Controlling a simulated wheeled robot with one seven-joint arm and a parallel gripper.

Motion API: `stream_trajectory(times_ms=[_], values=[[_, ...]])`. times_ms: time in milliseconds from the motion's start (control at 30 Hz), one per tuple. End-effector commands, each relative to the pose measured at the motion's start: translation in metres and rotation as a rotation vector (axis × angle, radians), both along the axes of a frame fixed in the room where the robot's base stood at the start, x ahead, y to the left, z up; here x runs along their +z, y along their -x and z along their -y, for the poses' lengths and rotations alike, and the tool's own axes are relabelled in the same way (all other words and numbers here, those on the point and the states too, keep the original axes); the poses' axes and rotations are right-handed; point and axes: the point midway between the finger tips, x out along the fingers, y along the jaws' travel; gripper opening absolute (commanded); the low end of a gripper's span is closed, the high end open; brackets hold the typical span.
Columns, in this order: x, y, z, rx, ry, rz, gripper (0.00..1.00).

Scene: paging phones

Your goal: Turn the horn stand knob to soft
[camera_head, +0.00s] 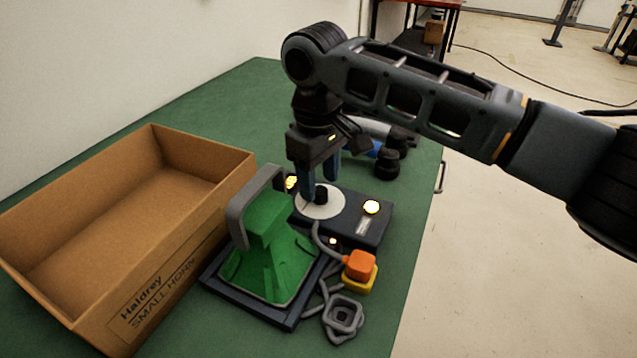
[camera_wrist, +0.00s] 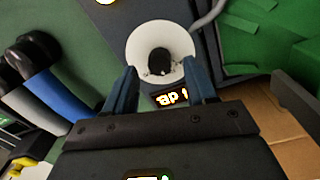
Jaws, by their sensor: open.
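The horn stand has a dark base box (camera_head: 345,222) with a white round dial plate (camera_head: 313,207) and a black knob (camera_head: 322,193) at its centre. In the wrist view the knob (camera_wrist: 158,63) stands on the white dial (camera_wrist: 135,45), just beyond my fingertips. My gripper (camera_head: 321,180) points down over the dial, fingers apart; in the wrist view my gripper (camera_wrist: 163,78) is open and empty, with the knob roughly in line with the gap. A lit display (camera_wrist: 172,98) is partly visible between the fingers. The dial's setting cannot be read.
A green horn (camera_head: 268,250) with a grey handle stands directly left of the dial. An open cardboard box (camera_head: 225,165) is farther left. An orange and yellow plug (camera_head: 359,266) and grey cable lie in front. Blue and black handles (camera_head: 388,160) lie behind. The floor is to the right.

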Motion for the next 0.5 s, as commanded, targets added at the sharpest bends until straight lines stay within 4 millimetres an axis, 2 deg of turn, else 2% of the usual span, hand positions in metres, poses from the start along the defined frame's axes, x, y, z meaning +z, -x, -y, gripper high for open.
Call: stream_trajectory(times_ms=[200,500], values=[[-0.019,0.000,0.000,0.000,0.001,-0.001,0.56],[-0.021,-0.001,0.000,0.000,0.000,0.000,0.56]])
